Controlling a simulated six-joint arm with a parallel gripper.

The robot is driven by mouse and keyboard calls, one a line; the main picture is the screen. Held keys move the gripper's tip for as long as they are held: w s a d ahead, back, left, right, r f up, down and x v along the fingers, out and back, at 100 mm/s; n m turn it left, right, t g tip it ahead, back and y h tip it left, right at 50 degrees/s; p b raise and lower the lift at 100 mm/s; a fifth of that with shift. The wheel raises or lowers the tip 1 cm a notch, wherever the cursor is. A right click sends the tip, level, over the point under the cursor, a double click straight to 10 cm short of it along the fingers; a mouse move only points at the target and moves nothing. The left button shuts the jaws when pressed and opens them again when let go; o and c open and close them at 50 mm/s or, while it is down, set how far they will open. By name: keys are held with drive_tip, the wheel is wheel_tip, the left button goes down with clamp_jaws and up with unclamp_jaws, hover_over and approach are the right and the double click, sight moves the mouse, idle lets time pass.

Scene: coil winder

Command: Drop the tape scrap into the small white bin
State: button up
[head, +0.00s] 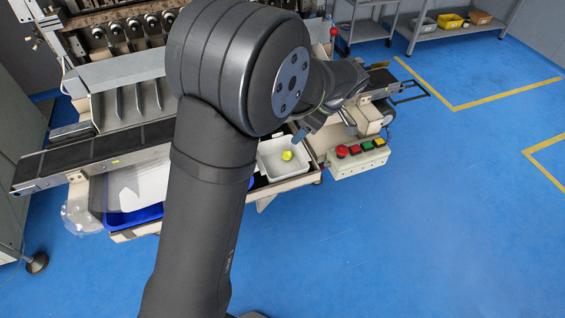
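The small white bin (271,175) stands on the machine's front shelf, right of my forearm, which hides its left edge. A small yellow piece (287,155), which looks like the tape scrap, shows against the inside of the bin. I cannot tell whether it rests on the bin floor or is above it. My gripper (298,139) is at the bin's back right, just up and right of the yellow piece. It is small and partly hidden by my arm, so its fingers cannot be made out.
A conveyor belt (95,150) runs along the machine's front, with a small yellow spot (115,160) on its edge. A button box (358,160) stands right of the bin. A blue tray (135,215) is lower left. The blue floor at right is clear.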

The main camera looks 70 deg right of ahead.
drive_tip(key=v, duration=0.7)
drive_tip(key=shift+f, duration=0.1)
drive_tip(key=x, duration=1.7)
drive_tip(key=shift+w+f, duration=0.1)
drive_tip(key=shift+r, duration=1.25)
